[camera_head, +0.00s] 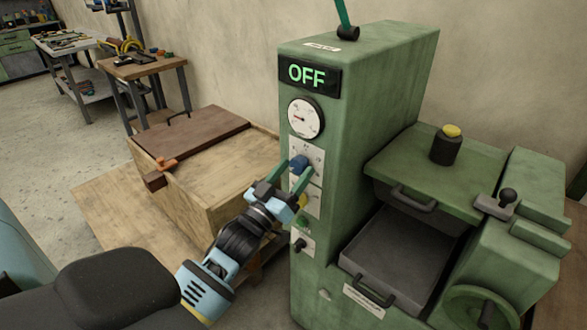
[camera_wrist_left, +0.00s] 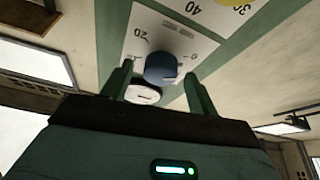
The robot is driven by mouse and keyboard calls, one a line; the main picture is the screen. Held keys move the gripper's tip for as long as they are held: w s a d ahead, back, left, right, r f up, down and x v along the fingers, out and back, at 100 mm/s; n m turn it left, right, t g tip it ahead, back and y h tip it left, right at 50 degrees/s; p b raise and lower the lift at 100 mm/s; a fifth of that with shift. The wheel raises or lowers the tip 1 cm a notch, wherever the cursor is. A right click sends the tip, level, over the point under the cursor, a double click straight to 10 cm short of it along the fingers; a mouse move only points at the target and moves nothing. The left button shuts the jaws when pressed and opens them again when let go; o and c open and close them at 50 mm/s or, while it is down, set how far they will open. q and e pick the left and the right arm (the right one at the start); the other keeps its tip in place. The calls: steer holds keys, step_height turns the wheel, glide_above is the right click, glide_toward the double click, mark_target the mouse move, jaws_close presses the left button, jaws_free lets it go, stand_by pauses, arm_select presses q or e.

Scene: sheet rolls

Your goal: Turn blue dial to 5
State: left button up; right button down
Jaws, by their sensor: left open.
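The blue dial (camera_head: 299,164) is a round knob on a white scale plate on the front of the green machine (camera_head: 345,130). In the left wrist view the blue dial (camera_wrist_left: 161,67) sits between and beyond my finger tips, with the numbers 20 and 0 printed on the plate beside it. My left gripper (camera_head: 289,177) is open, its green fingers on either side of the dial. I cannot tell whether they touch it. The dial's pointer is not clear. My right gripper is not in view.
A yellow knob (camera_head: 303,201) sits just below on the same panel, with a green button and a black switch under it. The display (camera_head: 308,75) reads OFF above a round gauge (camera_head: 305,118). A wooden crate (camera_head: 200,170) stands left of the machine, close to my left arm.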

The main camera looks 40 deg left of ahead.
arm_select(q)
steer(key=shift+w+r, duration=0.15)
steer(key=shift+w, duration=0.25)
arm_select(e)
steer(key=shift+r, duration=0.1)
arm_select(q)
steer(key=c, duration=1)
